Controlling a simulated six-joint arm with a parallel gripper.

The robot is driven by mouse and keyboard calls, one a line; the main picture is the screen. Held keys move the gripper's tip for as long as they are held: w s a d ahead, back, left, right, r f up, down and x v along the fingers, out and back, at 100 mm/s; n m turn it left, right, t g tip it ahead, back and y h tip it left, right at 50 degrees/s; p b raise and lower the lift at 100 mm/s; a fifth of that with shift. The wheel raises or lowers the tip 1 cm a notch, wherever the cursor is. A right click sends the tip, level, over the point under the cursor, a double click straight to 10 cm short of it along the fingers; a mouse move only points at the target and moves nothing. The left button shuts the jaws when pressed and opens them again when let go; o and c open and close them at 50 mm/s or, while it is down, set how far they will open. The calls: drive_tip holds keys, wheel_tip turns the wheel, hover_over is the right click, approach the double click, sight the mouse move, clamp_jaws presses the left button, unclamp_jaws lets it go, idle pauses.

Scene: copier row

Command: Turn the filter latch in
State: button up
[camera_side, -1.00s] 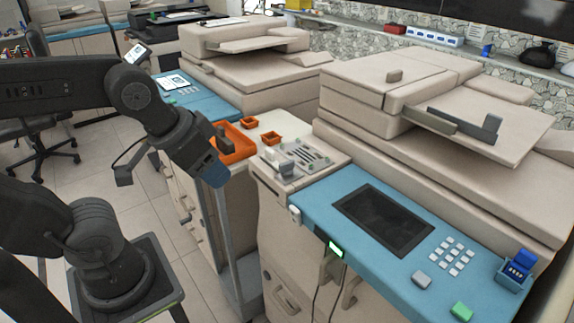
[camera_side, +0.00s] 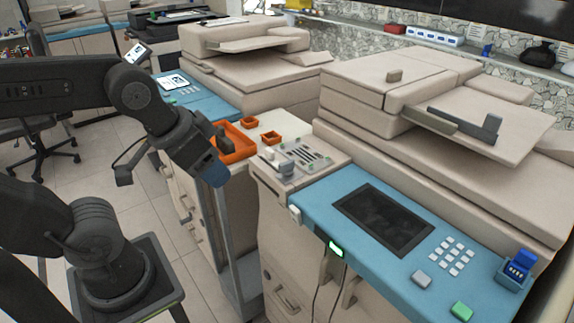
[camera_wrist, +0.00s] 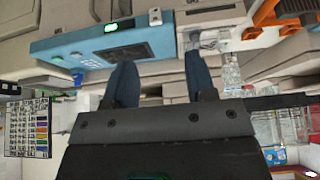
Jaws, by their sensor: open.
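My gripper (camera_side: 213,173) hangs left of the copier fixture in the side view, apart from it, with blue fingers. In the wrist view my gripper (camera_wrist: 160,75) has its two blue fingers spread with nothing between them. A small pale fixture with a rounded grey part (camera_side: 286,168) sits at the left end of the grey panel (camera_side: 312,158). I take this part to be the filter latch, but it is too small to tell how it is turned. In the wrist view a pale fixture (camera_wrist: 208,40) lies beyond the right finger, its details unclear.
An orange tray (camera_side: 240,148) with a dark piece in it and two small orange bins (camera_side: 271,138) stand behind my gripper. The blue control panel (camera_side: 330,190) with a dark screen (camera_side: 383,220) lies to the right. Open floor (camera_side: 110,195) lies to the left.

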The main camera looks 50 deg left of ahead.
drive_tip(key=shift+o, duration=0.4)
drive_tip(key=shift+o, duration=0.7)
drive_tip(key=shift+w+r, duration=0.15)
drive_tip(key=shift+o, duration=1.1)
drive_tip(key=w+a+r+n+g, duration=0.1)
drive_tip(key=w+n, duration=0.3)
drive_tip(key=w, duration=0.1)
drive_tip(key=w+a+r+n+g, duration=0.2)
drive_tip(key=w+n, duration=0.2)
drive_tip(key=w, duration=0.1)
drive_tip(key=shift+w+r+n, duration=0.25)
drive_tip(key=shift+w+n, duration=0.05)
drive_tip(key=shift+w, duration=0.1)
drive_tip(key=n+g, duration=0.3)
drive_tip(key=n, duration=0.5)
hover_over(287, 162)
wheel_tip(287, 162, down, 3)
wheel_tip(287, 162, down, 13)
drive_tip(key=shift+f, duration=0.15)
